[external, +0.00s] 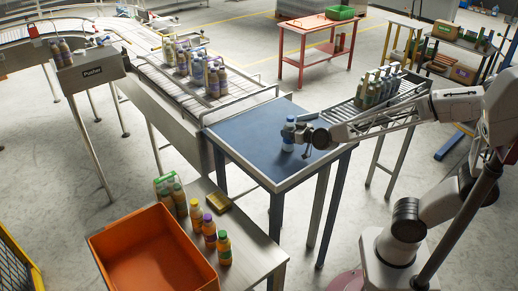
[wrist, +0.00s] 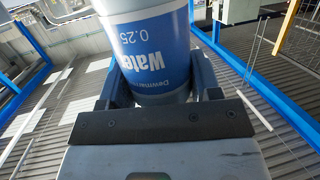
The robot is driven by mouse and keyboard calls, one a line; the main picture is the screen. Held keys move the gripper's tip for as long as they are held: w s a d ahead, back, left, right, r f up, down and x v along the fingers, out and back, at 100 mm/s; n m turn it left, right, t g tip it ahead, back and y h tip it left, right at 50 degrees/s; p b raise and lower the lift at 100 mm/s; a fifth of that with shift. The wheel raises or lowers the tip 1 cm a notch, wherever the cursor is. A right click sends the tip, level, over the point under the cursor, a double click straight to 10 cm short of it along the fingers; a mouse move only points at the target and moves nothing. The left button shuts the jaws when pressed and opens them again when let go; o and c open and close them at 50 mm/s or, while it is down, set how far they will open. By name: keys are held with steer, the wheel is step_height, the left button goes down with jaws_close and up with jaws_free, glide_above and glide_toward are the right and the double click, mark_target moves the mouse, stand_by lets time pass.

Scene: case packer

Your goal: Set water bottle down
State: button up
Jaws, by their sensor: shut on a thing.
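The water bottle (external: 288,134) is blue and white and stands upright over the blue-topped table (external: 250,142), near the table's right side. My gripper (external: 301,134) comes in from the right and is shut on it. In the wrist view the bottle (wrist: 150,50) fills the space between the two fingers of my gripper (wrist: 160,88), and its label reads "Water" and "0.25". Its top is cut off there. I cannot tell whether its base touches the table.
A conveyor (external: 180,72) with several bottles adjoins the table at the back left. A rack (external: 400,88) of green bottles stands behind my arm. An orange crate (external: 110,237) and several juice bottles (external: 209,231) are at front left. The blue tabletop is otherwise clear.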

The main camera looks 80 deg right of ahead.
steer(key=o, duration=1.1)
steer(key=shift+r, duration=0.15)
steer(key=shift+s+a+r, duration=0.3)
steer(key=shift+s+r, duration=0.1)
steer(key=shift+r, duration=0.85)
steer(key=shift+s+a+r, duration=0.25)
steer(key=shift+s+r, duration=0.15)
steer(key=shift+r, duration=0.85)
steer(key=shift+s+a+r, duration=0.3)
steer(key=shift+s+r, duration=0.1)
steer(key=shift+r, duration=0.85)
